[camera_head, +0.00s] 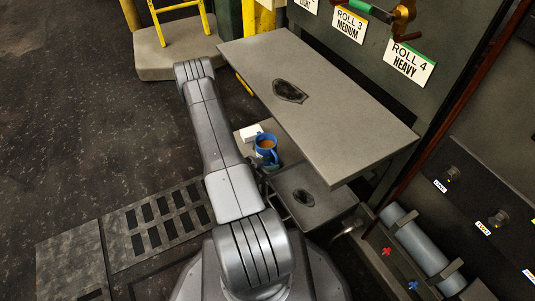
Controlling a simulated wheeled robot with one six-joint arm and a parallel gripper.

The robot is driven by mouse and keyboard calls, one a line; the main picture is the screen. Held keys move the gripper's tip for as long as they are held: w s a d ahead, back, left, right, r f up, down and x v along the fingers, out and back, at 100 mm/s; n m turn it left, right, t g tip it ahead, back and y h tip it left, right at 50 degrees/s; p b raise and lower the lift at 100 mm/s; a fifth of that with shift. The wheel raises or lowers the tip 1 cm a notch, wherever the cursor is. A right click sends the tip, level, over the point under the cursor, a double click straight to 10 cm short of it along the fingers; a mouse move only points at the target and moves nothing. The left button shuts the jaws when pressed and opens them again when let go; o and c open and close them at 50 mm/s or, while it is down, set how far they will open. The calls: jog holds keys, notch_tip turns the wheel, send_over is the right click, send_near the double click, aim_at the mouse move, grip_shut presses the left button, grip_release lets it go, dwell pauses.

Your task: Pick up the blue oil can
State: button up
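A small blue mug-like vessel (266,148) with a brown round top stands on a low grey surface, just right of my arm. It looks upright, with a handle-like part at its lower right. I cannot tell whether it is the blue oil can, and no other can shows clearly. My grey arm reaches up the picture from my base to a bent joint left of the large table. My gripper is not visible, and the far part of my arm is hidden.
A large grey table (340,110) overhangs to the right of the vessel, with a dark patch on it. A white block (250,132) lies beside the vessel. A lower grey shelf (322,207) is in front. A yellow ladder (182,22) stands at the back left. Open floor (85,100) lies left.

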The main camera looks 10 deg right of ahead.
jog(key=shift+b+x, duration=0.35)
jog(key=shift+x, duration=1.15)
jog(key=shift+s, duration=0.1)
grip_shut()
jog(key=shift+r, duration=0.15)
